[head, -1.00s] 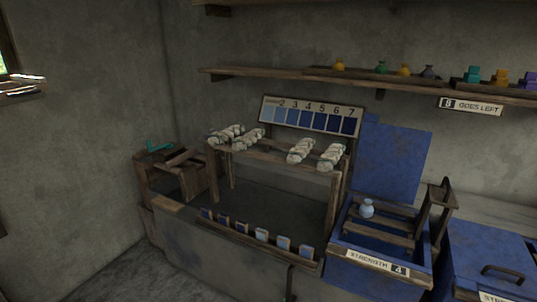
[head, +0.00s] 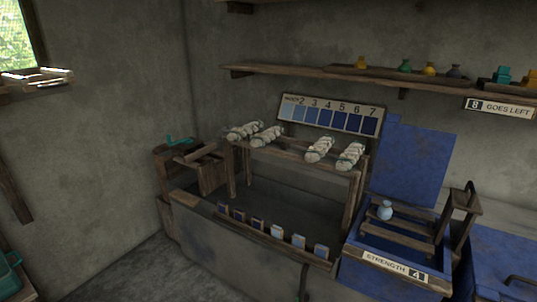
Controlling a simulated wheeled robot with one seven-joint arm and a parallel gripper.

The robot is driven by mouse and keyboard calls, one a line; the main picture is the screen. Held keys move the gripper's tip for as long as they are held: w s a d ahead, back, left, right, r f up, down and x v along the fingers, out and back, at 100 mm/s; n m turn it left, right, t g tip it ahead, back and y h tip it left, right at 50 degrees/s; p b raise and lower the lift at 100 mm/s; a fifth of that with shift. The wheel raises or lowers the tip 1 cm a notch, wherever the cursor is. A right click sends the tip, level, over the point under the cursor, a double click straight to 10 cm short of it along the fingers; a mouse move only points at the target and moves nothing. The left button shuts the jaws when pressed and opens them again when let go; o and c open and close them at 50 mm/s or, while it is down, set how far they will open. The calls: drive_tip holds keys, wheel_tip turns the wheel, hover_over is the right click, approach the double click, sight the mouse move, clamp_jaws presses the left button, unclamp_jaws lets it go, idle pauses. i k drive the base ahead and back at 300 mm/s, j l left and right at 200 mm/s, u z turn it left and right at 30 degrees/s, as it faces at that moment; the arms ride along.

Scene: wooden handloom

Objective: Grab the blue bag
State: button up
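A small light-blue, round-bodied bag with a narrow neck (head: 385,211) sits upright on a wooden slat over the open blue vat (head: 352,262) at the right. The vat's front carries a label reading STRENGTH 4. A dark grey-blue bag (head: 454,72) of similar shape stands on the long wall shelf; its exact colour is hard to tell. My gripper is not in view.
A wooden rack holding pale yarn skeins (head: 319,149) stands left of the vat, below a numbered blue colour chart (head: 328,115). The floor (head: 130,275) at lower left is clear.

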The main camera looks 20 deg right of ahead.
sight(385, 213)
drive_tip(key=i+l+u, duration=0.15)
drive_tip(key=l, duration=0.2)
drive_tip(key=i+l+u, duration=0.15)
drive_tip(key=l, duration=0.2)
drive_tip(key=i+l+u, duration=0.3)
drive_tip(key=l, duration=0.45)
drive_tip(key=i, duration=0.05)
